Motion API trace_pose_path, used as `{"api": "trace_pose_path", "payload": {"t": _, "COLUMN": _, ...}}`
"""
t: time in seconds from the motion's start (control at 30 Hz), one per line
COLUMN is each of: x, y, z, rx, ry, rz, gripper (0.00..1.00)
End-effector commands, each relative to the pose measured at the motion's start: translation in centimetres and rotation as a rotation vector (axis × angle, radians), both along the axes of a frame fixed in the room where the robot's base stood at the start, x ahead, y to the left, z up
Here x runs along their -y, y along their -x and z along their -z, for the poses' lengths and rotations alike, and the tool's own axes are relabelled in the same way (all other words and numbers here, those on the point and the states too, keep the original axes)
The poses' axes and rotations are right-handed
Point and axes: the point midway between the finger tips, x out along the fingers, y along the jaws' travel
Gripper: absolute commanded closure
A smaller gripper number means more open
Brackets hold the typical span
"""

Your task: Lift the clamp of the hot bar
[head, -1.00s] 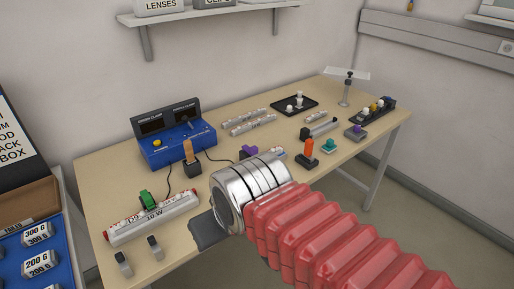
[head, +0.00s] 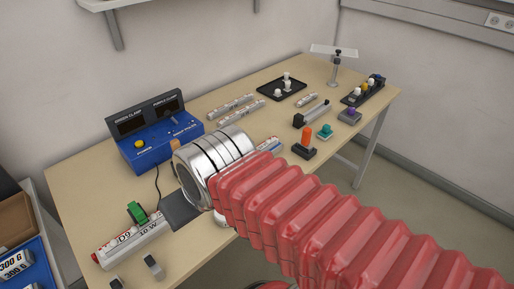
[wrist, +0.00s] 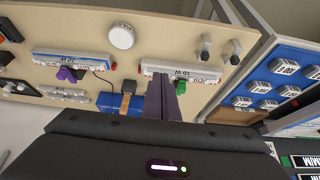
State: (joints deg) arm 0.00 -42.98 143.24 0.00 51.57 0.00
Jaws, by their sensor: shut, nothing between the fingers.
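A pale bar marked 10 W (head: 135,246) with red-marked ends lies at the table's front left, with a green clamp (head: 137,212) on it. In the wrist view this bar (wrist: 188,71) and green clamp (wrist: 179,87) lie just beyond the fingers. A second bar (wrist: 72,60) carries a purple clamp (wrist: 67,74); in the head view only a bit of this bar (head: 268,144) shows behind my arm. My gripper (wrist: 163,76) is shut and empty, its fingertips overlapping the 10 W bar in view; contact cannot be told. A blue meter box (head: 160,145) labels green and purple clamps.
A round white object (wrist: 121,36) lies beside the bars. Two small grey blocks (head: 153,266) stand near the front edge. An orange-handled piece (head: 306,140), black tray (head: 282,89) and several small parts sit farther right. A blue tray of weights (wrist: 285,85) stands beside the table.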

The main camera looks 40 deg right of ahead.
Motion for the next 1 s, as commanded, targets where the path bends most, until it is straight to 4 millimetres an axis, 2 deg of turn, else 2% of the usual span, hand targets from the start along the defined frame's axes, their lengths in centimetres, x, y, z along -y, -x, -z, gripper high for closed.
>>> {"api": "trace_pose_path", "payload": {"t": 0.27, "x": 0.0, "y": 0.0, "z": 0.1, "rx": -0.008, "ry": -0.009, "rz": 0.011, "gripper": 1.0}}
{"api": "trace_pose_path", "payload": {"t": 0.47, "x": 0.0, "y": -0.1, "z": 1.7, "rx": -0.075, "ry": -0.094, "rz": 0.103, "gripper": 1.0}}
{"api": "trace_pose_path", "payload": {"t": 0.7, "x": 0.5, "y": -0.4, "z": 4.7, "rx": -0.211, "ry": -0.31, "rz": 0.335, "gripper": 1.0}}
{"api": "trace_pose_path", "payload": {"t": 1.0, "x": 1.4, "y": -1.7, "z": 7.4, "rx": -0.343, "ry": -0.626, "rz": 0.656, "gripper": 1.0}}
